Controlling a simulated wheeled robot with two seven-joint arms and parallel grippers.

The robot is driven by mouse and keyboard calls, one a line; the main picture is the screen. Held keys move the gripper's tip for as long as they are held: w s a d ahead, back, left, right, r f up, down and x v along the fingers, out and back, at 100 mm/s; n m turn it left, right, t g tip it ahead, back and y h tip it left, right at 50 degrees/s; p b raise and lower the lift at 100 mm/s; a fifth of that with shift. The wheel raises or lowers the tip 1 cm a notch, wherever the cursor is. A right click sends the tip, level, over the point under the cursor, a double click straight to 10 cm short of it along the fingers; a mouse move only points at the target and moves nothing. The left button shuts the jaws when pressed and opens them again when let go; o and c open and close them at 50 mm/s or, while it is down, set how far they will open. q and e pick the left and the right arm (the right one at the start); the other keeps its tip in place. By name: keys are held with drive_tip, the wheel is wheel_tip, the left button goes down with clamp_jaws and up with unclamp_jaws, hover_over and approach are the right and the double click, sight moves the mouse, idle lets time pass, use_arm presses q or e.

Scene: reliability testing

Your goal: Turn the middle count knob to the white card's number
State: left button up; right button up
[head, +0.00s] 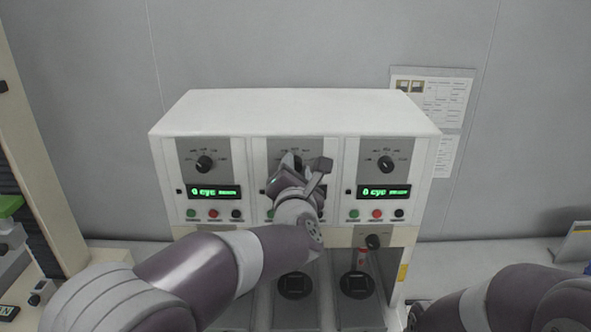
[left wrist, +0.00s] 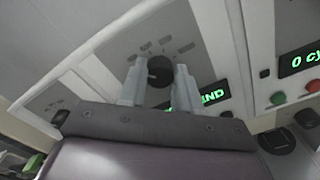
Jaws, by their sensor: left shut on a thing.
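The middle count knob (left wrist: 158,70) is black and round with a pale pointer line, on a grey dial plate of the middle panel. My left gripper (left wrist: 157,88) has a finger on each side of the knob and is shut on it. In the head view my left gripper (head: 292,168) covers most of the middle knob and the middle display. The middle display (left wrist: 214,93) shows green letters ending in "ND" in the left wrist view. I cannot make out a white card with a readable number. My right gripper is out of view.
The left knob (head: 204,164) and right knob (head: 386,164) sit on neighbouring panels, with green displays reading "0 cyc" and coloured buttons below. Papers (head: 437,95) hang on the wall behind. A small tilted stand (head: 575,243) is at the far right. Bench right of the machine is partly free.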

use_arm(q)
drive_tip(key=shift+f+m, duration=0.1)
drive_tip(key=shift+m, duration=0.2)
drive_tip(key=m+b, duration=0.2)
drive_tip(key=shift+f+m, duration=0.1)
drive_tip(key=shift+m, duration=0.3)
drive_tip(key=m, duration=0.3)
drive_tip(key=shift+d+m+b, duration=0.1)
drive_tip(key=shift+m+b, duration=0.2)
drive_tip(key=m, duration=0.4)
drive_tip(key=m+p, duration=0.1)
drive_tip(key=m, duration=0.3)
drive_tip(key=shift+f+m, duration=0.2)
drive_tip(key=shift+m, duration=0.2)
drive_tip(key=shift+f, duration=0.1)
